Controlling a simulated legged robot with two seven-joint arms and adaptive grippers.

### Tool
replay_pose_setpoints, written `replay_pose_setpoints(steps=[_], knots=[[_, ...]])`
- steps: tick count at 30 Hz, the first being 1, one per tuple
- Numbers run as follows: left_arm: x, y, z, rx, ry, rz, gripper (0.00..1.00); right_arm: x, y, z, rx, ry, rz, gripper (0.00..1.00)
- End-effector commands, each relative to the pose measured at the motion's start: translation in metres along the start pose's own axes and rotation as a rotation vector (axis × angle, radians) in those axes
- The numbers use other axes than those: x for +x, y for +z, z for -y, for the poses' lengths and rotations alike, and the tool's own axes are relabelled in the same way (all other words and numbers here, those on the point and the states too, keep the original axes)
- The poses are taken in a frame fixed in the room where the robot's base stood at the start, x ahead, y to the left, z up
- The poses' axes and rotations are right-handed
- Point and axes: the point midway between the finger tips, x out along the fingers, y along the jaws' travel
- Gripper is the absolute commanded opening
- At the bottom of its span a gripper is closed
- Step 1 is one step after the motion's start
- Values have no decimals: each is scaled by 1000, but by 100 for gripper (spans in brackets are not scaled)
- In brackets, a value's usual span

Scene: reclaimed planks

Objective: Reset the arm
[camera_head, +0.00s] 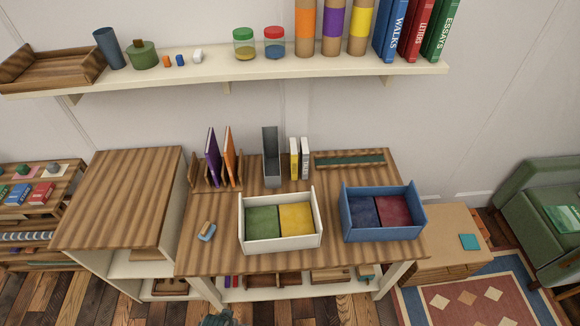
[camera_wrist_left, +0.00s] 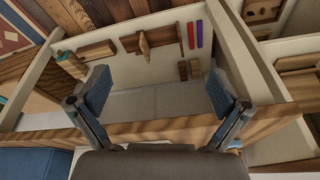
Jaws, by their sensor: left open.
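My left gripper (camera_wrist_left: 158,92) shows in the left wrist view with its two blue-padded fingers spread wide. Nothing is between the fingers. They are over a pale shelf compartment (camera_wrist_left: 150,105) with a wooden front edge; I cannot tell how close they are to it. In the head view only a small dark part (camera_head: 217,318) shows at the bottom edge, perhaps of my arm. My right gripper is in neither view.
The striped wooden table (camera_head: 210,262) bears a white bin (camera_head: 280,245) and a blue bin (camera_head: 385,233), each with two coloured squares inside. Books (camera_head: 229,155) stand at its back. A wall shelf (camera_head: 225,72) hangs above. A wooden cabinet (camera_head: 125,195) stands left, a green armchair (camera_head: 545,200) right.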

Motion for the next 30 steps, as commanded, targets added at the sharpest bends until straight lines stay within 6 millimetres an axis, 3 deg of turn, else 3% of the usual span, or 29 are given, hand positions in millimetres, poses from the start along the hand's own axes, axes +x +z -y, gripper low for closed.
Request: replay_pose_setpoints(steps=[5,7,12,15,18,21,25,30], knots=[[78,36,-3,6,6,42,100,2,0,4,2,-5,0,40],[115,61,-5,11,7,62,100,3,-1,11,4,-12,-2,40],[191,142,-11,23,11,109,100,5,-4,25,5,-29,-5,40],[217,192,-13,28,12,133,100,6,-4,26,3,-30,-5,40],[230,234,-13,33,13,151,100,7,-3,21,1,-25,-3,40],[235,262,-12,37,15,162,100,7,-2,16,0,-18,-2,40],[237,279,-11,40,16,167,100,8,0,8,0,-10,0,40],[237,281,-10,40,17,167,100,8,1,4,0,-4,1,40]])
